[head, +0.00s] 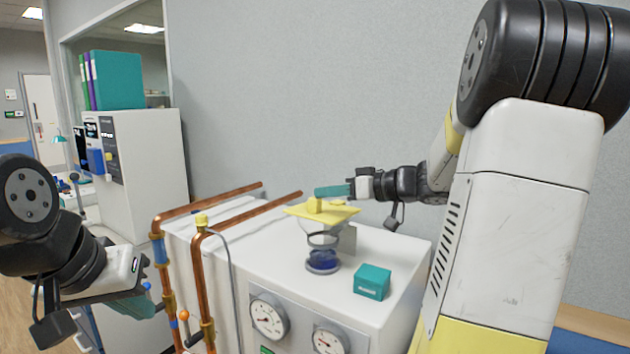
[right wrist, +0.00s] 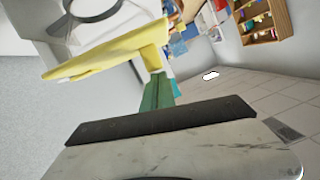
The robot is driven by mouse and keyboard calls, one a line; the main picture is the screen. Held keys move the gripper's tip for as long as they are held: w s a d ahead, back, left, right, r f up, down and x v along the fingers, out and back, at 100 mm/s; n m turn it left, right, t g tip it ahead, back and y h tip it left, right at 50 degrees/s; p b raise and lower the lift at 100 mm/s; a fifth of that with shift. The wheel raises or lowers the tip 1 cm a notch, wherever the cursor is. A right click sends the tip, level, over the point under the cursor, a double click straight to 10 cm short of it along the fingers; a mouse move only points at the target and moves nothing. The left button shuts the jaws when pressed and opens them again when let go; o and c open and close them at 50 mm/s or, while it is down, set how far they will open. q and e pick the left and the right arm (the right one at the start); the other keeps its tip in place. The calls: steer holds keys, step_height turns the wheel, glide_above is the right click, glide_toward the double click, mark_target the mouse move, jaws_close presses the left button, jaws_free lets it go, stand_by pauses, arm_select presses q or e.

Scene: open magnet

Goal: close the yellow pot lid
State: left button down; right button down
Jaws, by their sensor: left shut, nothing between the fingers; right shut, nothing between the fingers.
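The yellow lid (head: 325,211) is a flat plate with a small raised block. It lies roughly level, slightly tilted, over a clear pot (head: 322,240) with a dark blue base on the white cabinet. I cannot tell whether it sits flush on the rim. My right gripper (head: 322,192) is shut and empty, its teal fingertips at the raised block; contact is unclear. In the right wrist view the yellow lid (right wrist: 110,55) is close beside the right gripper's green fingers (right wrist: 160,88). My left gripper (head: 148,305) is shut and empty, low at the left, away from the pot.
A teal box (head: 372,282) stands on the white cabinet (head: 270,248) at the pot's front right. Copper pipes (head: 198,280) rise at the cabinet's left, between my left gripper and the pot. Gauges (head: 268,318) are on its front. A grey wall is behind.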

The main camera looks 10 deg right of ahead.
steer(key=shift+s+a+f, duration=0.15)
steer(key=shift+f, duration=0.3)
steer(key=shift+s+a+f, duration=0.1)
steer(key=shift+a+f, duration=0.05)
steer(key=shift+f, duration=0.25)
steer(key=shift+s+f, duration=0.1)
steer(key=shift+f, duration=0.05)
